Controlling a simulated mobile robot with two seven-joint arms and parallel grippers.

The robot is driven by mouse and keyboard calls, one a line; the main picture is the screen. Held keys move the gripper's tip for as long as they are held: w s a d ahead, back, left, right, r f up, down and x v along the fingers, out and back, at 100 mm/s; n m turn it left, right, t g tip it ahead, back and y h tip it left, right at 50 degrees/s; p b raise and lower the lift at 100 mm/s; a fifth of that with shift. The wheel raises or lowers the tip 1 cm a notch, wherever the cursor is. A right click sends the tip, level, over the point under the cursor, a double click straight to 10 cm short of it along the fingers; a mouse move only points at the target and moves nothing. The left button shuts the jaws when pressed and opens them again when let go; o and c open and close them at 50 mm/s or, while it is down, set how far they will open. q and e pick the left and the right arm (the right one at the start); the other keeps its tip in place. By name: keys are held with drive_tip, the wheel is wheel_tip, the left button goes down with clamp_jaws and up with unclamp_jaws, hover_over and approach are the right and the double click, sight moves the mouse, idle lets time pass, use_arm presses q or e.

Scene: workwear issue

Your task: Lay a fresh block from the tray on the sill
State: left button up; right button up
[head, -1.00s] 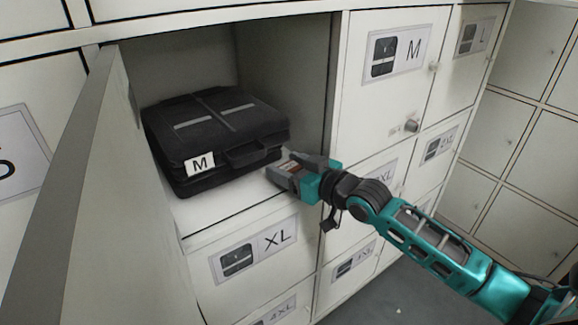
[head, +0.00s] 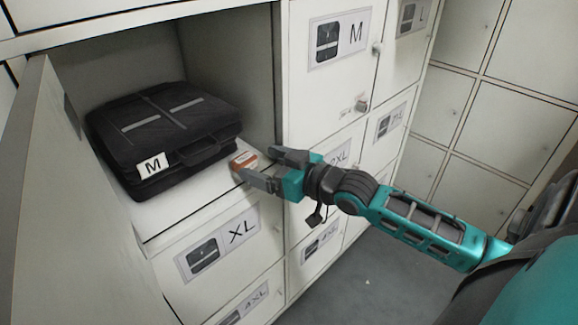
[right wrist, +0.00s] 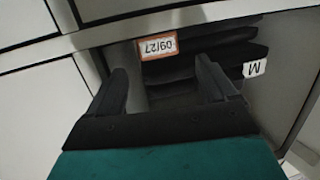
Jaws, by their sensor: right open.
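A small block (head: 243,161) with a white, orange-edged face lies on the sill (head: 205,192), the pale front strip of the open locker's floor, to the right of the black case. In the right wrist view the block (right wrist: 156,46) shows the label "09/27" upside down, beyond and between the fingertips. My right gripper (head: 259,167) is open at the sill's right end, fingers spread and pointing at the block, with a gap between block and fingers in the wrist view. No tray is in view. My left gripper is not in view.
A black case (head: 165,135) tagged "M" fills most of the open locker. The locker door (head: 95,190) stands open on the left. A shut "M" door (head: 340,75) with knobs is right of the opening. Grey floor (head: 365,280) is clear below.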

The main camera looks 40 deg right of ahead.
use_arm(q)
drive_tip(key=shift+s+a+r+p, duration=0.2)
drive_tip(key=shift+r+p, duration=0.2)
drive_tip(key=shift+p, duration=0.2)
use_arm(e)
drive_tip(key=shift+v, duration=3)
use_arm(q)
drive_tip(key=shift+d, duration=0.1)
use_arm(e)
drive_tip(key=s+a+f+g+h, duration=0.1)
drive_tip(key=s+a+f+g, duration=0.1)
drive_tip(key=s+a+f, duration=0.2)
drive_tip(key=s+a+f+g+h, duration=0.1)
drive_tip(key=s+a+f, duration=0.4)
drive_tip(key=a+f, duration=0.6)
wheel_tip(320, 180, down, 2)
drive_tip(key=shift+s+f+m+g, duration=0.1)
drive_tip(key=shift+s+m+g, duration=0.3)
drive_tip(key=shift+g, duration=0.4)
use_arm(q)
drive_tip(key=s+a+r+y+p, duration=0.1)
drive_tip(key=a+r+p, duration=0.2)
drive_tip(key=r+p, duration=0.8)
drive_tip(key=p, duration=0.4)
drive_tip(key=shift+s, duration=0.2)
use_arm(e)
drive_tip(key=s+d+r, duration=0.1)
drive_tip(key=d+r, duration=0.2)
drive_tip(key=r, duration=0.8)
drive_tip(key=shift+h, duration=0.4)
